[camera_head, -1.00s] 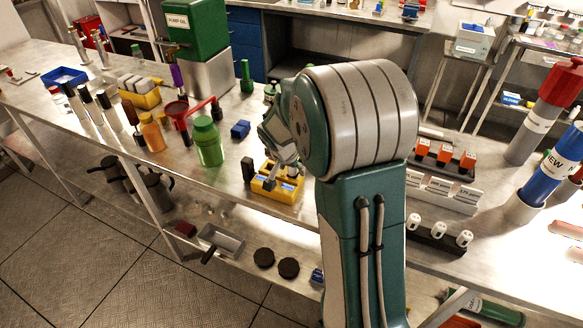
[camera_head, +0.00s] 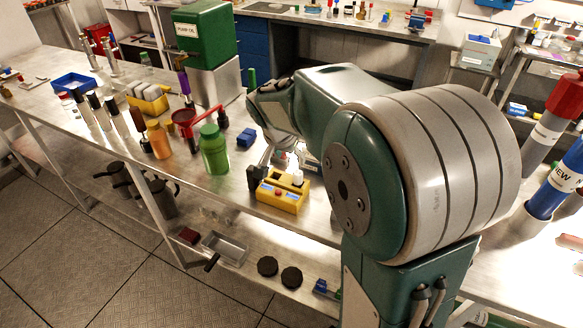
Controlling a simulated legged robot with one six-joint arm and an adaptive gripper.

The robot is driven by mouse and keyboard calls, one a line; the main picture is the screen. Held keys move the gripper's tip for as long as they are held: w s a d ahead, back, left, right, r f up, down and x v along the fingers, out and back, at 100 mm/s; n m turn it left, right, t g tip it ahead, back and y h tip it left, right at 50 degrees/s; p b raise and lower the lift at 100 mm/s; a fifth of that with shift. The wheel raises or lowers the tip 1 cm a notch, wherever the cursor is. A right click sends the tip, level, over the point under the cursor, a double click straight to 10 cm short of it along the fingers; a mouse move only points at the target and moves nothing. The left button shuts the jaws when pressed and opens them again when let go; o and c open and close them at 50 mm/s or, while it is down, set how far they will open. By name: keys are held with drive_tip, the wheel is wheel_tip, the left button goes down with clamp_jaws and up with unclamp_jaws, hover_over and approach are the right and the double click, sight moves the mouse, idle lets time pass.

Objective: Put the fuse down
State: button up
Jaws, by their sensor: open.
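A yellow box (camera_head: 283,198) with blue labels and a red button stands near the front edge of the bench. A small white piece, which looks like the fuse (camera_head: 297,179), stands upright at the box's right end. My gripper (camera_head: 277,157) is just behind the box, pointing down below my wrist, and looks open. It appears apart from the white piece. The fingertips are small and partly hidden by my arm, so I cannot see clearly what lies between them.
A black block (camera_head: 254,179) stands at the box's left end. My arm hides much of the bench to the right.

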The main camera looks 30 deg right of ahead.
drive_tip(key=s+a+r+n+t+y, duration=0.1)
drive_tip(key=s+a+r+n, duration=0.1)
drive_tip(key=s, duration=0.5)
drive_tip(key=s+a+r+n+t+y, duration=0.1)
drive_tip(key=s+a+n, duration=0.4)
drive_tip(key=s, duration=0.3)
drive_tip(key=s+a+r+n+y, duration=0.1)
drive_tip(key=s+a+r+n, duration=0.1)
drive_tip(key=s, duration=0.5)
drive_tip(key=shift+s+a+r+n+t+y, duration=0.3)
drive_tip(key=shift+a+n+t, duration=0.1)
drive_tip(key=shift+a+n, duration=0.3)
